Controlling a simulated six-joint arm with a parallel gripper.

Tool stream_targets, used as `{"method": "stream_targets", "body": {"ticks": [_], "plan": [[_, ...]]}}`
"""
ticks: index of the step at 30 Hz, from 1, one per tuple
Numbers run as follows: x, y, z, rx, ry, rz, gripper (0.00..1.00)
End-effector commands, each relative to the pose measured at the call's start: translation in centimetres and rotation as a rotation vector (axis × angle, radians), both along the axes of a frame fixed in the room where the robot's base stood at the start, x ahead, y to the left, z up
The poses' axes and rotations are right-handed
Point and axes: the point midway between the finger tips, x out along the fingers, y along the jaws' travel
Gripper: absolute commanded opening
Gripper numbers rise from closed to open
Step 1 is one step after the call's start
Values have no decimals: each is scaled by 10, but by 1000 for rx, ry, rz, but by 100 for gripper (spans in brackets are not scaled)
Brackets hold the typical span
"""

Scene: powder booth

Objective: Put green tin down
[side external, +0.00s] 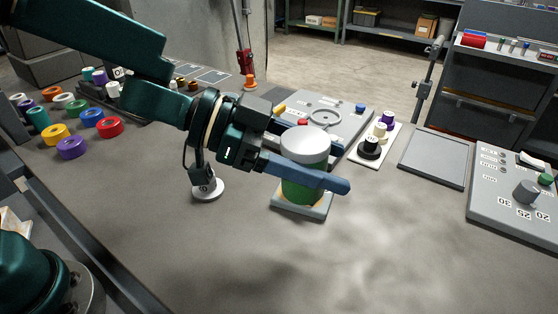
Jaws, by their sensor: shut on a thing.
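The green tin (302,190) has a white upper part and lid and stands upright in the middle of the table. My gripper (318,172) comes in from the left with its blue fingers on either side of the tin, shut on it. The near finger crosses the front of the tin, and the far finger is partly hidden behind it. Below the tin is a light grey square pad (318,212). The tin's bottom appears at or very close to the pad; I cannot tell whether it touches.
Behind the tin is a grey panel (345,112) with a ring. A white strip (362,157) with several knobs stands to the right, then a grey tray (434,158) and a dial console (515,205). Coloured rolls (72,147) lie at left. The front table is clear.

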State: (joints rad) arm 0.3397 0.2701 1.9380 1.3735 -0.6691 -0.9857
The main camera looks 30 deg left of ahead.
Motion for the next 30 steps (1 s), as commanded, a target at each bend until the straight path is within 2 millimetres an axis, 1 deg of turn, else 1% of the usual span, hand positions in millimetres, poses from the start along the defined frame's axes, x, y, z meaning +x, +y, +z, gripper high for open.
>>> {"method": "stream_targets", "body": {"ticks": [1, 2, 5, 6, 8, 9, 11, 12, 14, 15, 17, 18, 20, 21, 24, 27, 30], "plan": [[10, 14, -1, 1, -1, 36, 0], [16, 23, -2, 1, -2, 56, 0], [36, 59, -5, 1, -3, 142, 0], [44, 75, -6, 2, -4, 179, 0], [55, 102, -8, 3, -5, 240, 0], [61, 119, -9, 3, -5, 281, 0], [68, 147, -11, 2, -3, 343, 0], [72, 165, -13, 2, -2, 385, 0], [77, 193, -14, 1, -1, 450, 0], [78, 212, -15, 1, 1, 493, 0], [79, 240, -17, 0, 3, 561, 0], [79, 260, -18, -2, 6, 606, 0], [77, 286, -20, -3, 9, 671, 0], [75, 304, -21, -5, 12, 713, 0], [67, 340, -24, -9, 19, 807, 0], [60, 368, -26, -10, 23, 882, 0], [54, 385, -27, -11, 25, 928, 0]]}}
